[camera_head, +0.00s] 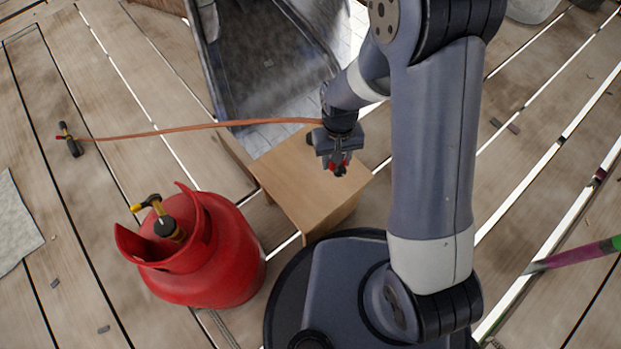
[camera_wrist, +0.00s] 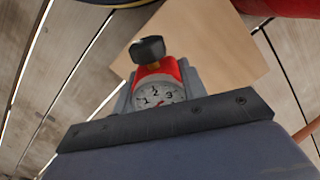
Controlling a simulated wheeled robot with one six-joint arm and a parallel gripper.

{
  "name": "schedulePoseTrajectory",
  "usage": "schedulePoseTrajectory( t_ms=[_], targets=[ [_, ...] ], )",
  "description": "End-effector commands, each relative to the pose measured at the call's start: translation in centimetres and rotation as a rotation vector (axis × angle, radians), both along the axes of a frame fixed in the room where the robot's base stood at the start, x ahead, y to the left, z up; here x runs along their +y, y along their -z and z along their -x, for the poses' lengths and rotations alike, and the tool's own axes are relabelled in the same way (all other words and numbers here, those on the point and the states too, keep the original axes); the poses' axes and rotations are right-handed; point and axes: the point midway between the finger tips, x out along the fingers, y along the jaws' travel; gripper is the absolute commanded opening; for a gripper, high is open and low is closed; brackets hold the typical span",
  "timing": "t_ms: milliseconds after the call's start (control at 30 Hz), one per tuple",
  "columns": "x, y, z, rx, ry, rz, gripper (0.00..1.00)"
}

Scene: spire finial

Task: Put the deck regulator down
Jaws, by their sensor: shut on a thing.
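The deck regulator (camera_wrist: 158,88) is red with a white numbered dial and a black knob on a brass stem. My gripper (camera_head: 338,160) is shut on it, and only a bit of red and black shows between the jaws in the head view. In the wrist view the regulator sits between the two grey fingers, with its dial facing the camera. The gripper is over a light wooden box (camera_head: 300,180); its top (camera_wrist: 205,45) lies behind the regulator in the wrist view. I cannot tell whether the regulator touches the box.
A red gas cylinder (camera_head: 215,260) with a brass valve stands left of the box. An orange hose (camera_head: 190,129) runs left to a small black-and-red fitting (camera_head: 70,142) on the plank deck. A dark tray-like panel (camera_head: 265,70) is behind. Open deck lies at left.

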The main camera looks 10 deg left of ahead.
Motion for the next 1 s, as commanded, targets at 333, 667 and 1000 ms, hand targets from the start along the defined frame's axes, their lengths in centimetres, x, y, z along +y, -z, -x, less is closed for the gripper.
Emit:
schedulePoseTrajectory(
  t_ms=[333, 667, 1000],
  targets=[
    [5.7, 3.3, 0.6, -0.116, 0.266, -0.027, 0.03],
    [6.1, 7.5, 0.7, -0.123, 0.292, -0.024, 0.03],
    [6.1, 11.8, 0.7, -0.124, 0.291, -0.024, 0.03]
  ],
)
